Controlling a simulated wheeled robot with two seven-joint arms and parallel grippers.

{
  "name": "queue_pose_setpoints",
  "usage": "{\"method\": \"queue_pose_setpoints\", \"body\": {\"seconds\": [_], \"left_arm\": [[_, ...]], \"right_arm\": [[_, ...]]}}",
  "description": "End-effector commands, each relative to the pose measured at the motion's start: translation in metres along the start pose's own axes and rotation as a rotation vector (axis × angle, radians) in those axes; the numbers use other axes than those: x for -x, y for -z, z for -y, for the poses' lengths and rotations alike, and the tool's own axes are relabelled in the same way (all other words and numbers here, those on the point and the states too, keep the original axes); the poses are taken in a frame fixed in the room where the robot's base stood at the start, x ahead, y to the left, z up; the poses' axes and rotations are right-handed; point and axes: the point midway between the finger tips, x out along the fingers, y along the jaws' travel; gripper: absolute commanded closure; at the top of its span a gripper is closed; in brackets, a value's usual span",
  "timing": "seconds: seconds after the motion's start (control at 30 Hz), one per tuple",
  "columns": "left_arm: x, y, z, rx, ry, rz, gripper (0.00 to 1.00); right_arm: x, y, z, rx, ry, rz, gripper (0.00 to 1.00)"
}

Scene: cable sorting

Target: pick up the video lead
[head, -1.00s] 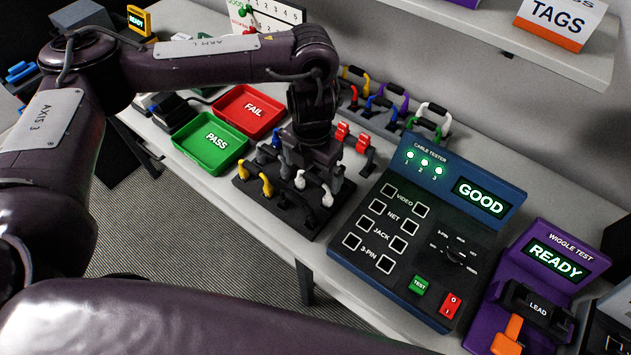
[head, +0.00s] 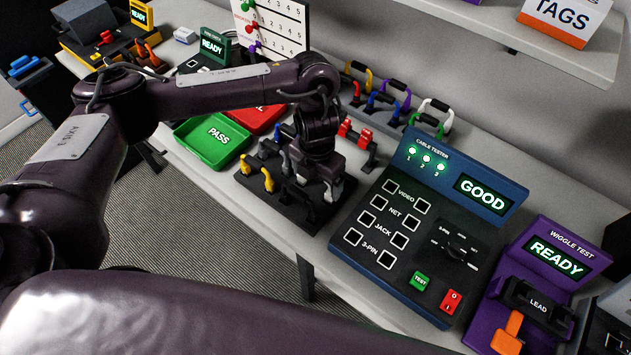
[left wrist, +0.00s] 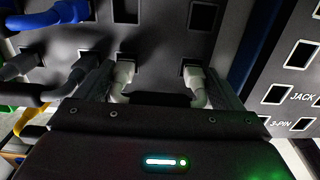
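A black holder block (head: 287,212) on the bench has several coloured leads plugged into it. No label shows which is the video lead. My left gripper (head: 318,182) points down low over the block's right part, at a white lead (head: 328,194). In the left wrist view my left gripper (left wrist: 162,92) has its fingers wide apart, one on each side of the white lead's two plugs (left wrist: 123,74). The fingers look open, and I see no clear grip. Grey plugs (left wrist: 84,66) and a blue lead (left wrist: 70,12) sit just left of it. My right gripper is out of view.
The cable tester (head: 425,240), reading GOOD, stands close to the right of the block. The green PASS tray (head: 212,142) is to the left. The purple wiggle tester (head: 540,290) is far right.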

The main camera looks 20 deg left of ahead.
Motion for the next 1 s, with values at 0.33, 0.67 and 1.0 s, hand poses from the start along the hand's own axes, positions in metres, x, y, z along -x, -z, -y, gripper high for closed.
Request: {"method": "queue_pose_setpoints", "body": {"seconds": [0.33,0.67,1.0], "left_arm": [[0.002,0.000,0.000,-0.001,0.000,0.001,0.35],[0.037,-0.002,-0.001,-0.003,-0.003,0.006,0.35],[0.127,-0.002,-0.001,-0.002,-0.006,0.008,0.35]], "right_arm": [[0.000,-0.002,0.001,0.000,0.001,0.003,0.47],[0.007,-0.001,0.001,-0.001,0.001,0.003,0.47],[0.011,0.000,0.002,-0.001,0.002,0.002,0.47]]}}
